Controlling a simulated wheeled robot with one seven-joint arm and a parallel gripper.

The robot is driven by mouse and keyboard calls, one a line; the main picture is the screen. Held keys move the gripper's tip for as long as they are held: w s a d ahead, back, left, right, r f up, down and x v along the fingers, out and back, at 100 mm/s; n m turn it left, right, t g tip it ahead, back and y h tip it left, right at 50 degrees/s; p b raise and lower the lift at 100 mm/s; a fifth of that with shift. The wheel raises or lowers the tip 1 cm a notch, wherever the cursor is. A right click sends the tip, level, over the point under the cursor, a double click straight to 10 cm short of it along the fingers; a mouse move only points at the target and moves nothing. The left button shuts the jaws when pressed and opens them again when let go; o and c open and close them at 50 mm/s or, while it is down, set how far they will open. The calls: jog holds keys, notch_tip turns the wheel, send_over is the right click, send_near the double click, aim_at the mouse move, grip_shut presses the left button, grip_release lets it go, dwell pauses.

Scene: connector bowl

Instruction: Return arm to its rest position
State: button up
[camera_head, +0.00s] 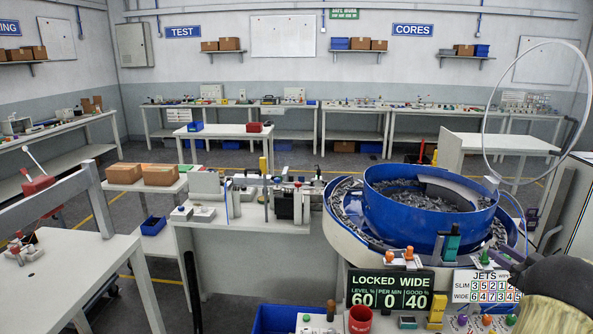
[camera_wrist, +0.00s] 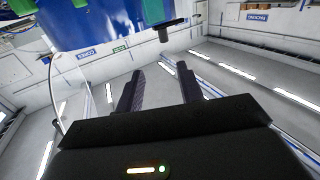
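My gripper shows in the wrist view (camera_wrist: 158,92), with its two dark fingers apart and nothing between them. The wrist view is tilted upward, with the walls, the ceiling lights and a blue surface (camera_wrist: 85,25) at the top left. In the head view a dark rounded part, which seems to be of my arm, shows at the lower right edge. My gripper's fingers cannot be made out there.
A blue bowl (camera_head: 385,215) full of small parts stands at the centre right, with a large pale ring (camera_head: 487,110) above it. A sign reading LOCKED WIDE (camera_head: 390,290) and a red cup (camera_head: 360,319) are in front. A white table (camera_head: 75,270) is at left.

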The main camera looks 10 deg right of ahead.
jog(key=w+a+r+m+h, duration=0.3)
jog(key=w+a+h, duration=0.2)
jog(key=w+a, duration=0.35)
jog(key=s+a+f+m+g+h, duration=0.1)
jog(key=a+f+g, duration=0.15)
jog(key=a, duration=0.45)
jog(key=a+f+m+g+h, duration=0.1)
jog(key=a+g, duration=0.2)
jog(key=a, duration=0.3)
jog(key=s+a+f+g+y, duration=0.1)
jog(key=s+a+f+g, duration=0.2)
jog(key=s+a, duration=0.5)
jog(key=s+a+f+n+g+y, duration=0.1)
jog(key=s+a+f+g, duration=0.2)
jog(key=s+a, duration=0.5)
jog(key=s+a+f+n+g+y, duration=0.1)
jog(key=s+a+f+g, duration=0.2)
jog(key=s+a, duration=0.5)
jog(key=shift+s+a+f+y, duration=0.3)
jog(key=shift+s+a+f, duration=0.05)
jog(key=shift+a, duration=0.4)
jog(key=shift+w+g, duration=0.1)
jog(key=shift+g, duration=0.15)
